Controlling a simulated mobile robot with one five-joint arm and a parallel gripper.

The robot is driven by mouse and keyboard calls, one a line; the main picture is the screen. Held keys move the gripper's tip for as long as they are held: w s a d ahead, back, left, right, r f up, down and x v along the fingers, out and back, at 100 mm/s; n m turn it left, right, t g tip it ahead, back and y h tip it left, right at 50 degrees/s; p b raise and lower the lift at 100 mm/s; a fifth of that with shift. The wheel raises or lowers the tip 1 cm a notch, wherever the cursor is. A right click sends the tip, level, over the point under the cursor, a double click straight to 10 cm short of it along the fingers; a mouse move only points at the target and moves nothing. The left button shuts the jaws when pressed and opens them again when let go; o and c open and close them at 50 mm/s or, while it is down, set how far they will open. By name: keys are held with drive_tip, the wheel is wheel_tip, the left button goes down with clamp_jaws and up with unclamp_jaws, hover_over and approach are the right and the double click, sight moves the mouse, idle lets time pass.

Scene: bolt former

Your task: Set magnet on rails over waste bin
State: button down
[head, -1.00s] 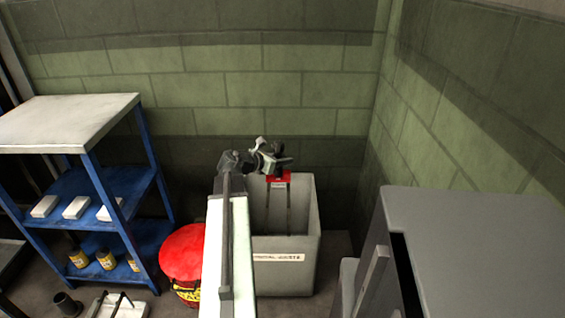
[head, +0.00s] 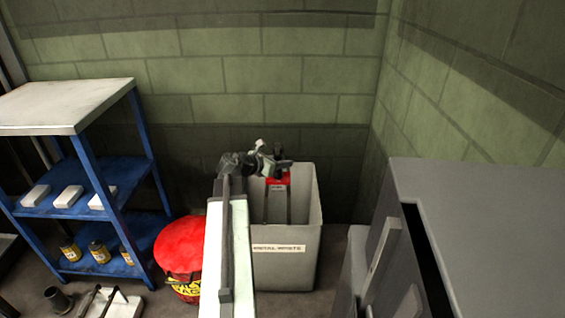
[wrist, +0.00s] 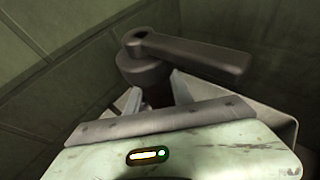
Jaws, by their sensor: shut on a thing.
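The waste bin (head: 275,270) is a tall, open, light grey box with a "metal waste" label on its front. Dark thin bars, seemingly the rails (head: 290,207), show at its opening. The magnet (head: 278,180) is a red block with a pale label, near the bin's back. A dark grey lever with a round hub, seemingly its top (wrist: 190,55), fills the upper wrist view. My gripper (wrist: 160,95) is shut on the magnet, its fingers at either side below the hub. In the head view my gripper (head: 270,166) is over the bin. I cannot tell whether the magnet touches the rails.
A red-lidded can (head: 180,248) stands left of the bin, close to my arm. A blue shelf (head: 85,165) with white blocks and yellow jars is further left. A grey cabinet (head: 480,220) fills the right. The block wall is close behind the bin.

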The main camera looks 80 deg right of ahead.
sight(283, 174)
drive_tip(key=shift+f+b, duration=1.45)
drive_tip(key=shift+f, duration=0.3)
drive_tip(key=c, duration=1)
unclamp_jaws()
drive_tip(key=shift+c, duration=0.2)
drive_tip(key=p+v, duration=0.3)
drive_tip(key=v, duration=0.4)
drive_tip(key=shift+a+r, duration=0.1)
drive_tip(key=shift+r, duration=0.1)
drive_tip(key=shift+w+a, duration=0.2)
drive_tip(key=shift+w, duration=0.05)
